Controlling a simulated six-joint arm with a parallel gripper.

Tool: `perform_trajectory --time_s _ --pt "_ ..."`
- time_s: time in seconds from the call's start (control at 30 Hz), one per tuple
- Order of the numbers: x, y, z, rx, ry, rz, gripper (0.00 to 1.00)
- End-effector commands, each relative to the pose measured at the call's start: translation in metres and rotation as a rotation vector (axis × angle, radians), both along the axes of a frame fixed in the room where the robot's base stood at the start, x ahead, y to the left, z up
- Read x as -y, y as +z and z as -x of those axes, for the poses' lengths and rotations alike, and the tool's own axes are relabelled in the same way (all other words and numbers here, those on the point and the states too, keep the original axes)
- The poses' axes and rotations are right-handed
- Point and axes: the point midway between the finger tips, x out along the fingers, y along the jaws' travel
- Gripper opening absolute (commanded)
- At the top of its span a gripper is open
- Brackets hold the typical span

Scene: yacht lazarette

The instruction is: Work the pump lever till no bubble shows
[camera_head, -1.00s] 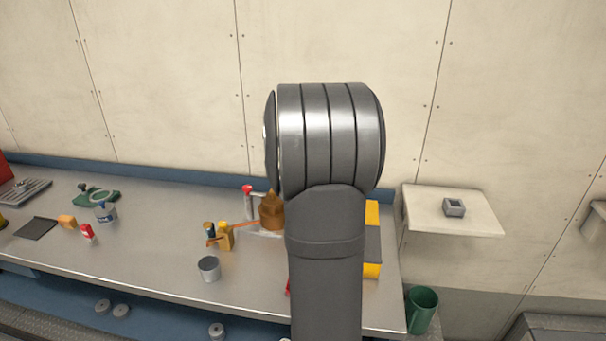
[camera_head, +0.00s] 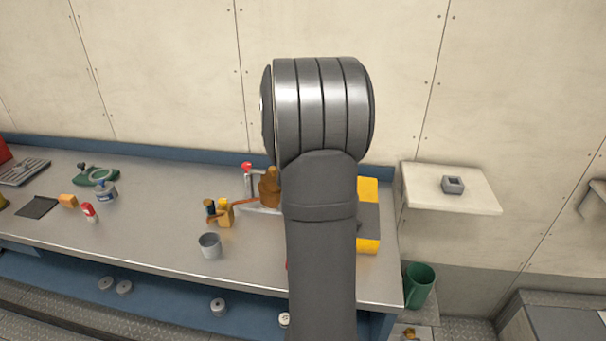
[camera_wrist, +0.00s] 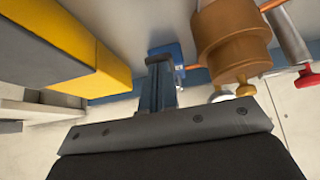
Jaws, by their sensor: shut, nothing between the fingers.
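The bronze pump-like body (camera_head: 270,187) stands on the bench, partly behind my arm. A grey upright with a red knob (camera_head: 247,167) is left of it; I cannot tell whether this is the pump lever. My arm hides the gripper in the head view. No bubble or sight glass is discernible.
A yellow and grey box (camera_head: 367,190) stands right of my arm and fills the wrist view's upper left (camera_wrist: 60,45). A grey cup (camera_head: 209,247) and a small yellow fitting (camera_head: 224,212) are left. The bench front (camera_head: 150,240) is mostly clear.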

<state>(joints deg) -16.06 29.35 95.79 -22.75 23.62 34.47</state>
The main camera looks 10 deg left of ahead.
Motion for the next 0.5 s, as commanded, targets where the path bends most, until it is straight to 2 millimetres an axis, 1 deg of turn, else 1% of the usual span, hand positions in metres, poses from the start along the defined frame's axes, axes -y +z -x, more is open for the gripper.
perform_trajectory --time_s 0.03,0.13,0.5 --pt "0.0 -0.008 0.002 -0.003 0.001 0.002 0.0" --pt "0.0 -0.017 0.004 -0.003 0.001 0.001 0.0" --pt "0.0 -0.022 0.007 -0.012 0.0 0.002 0.0"
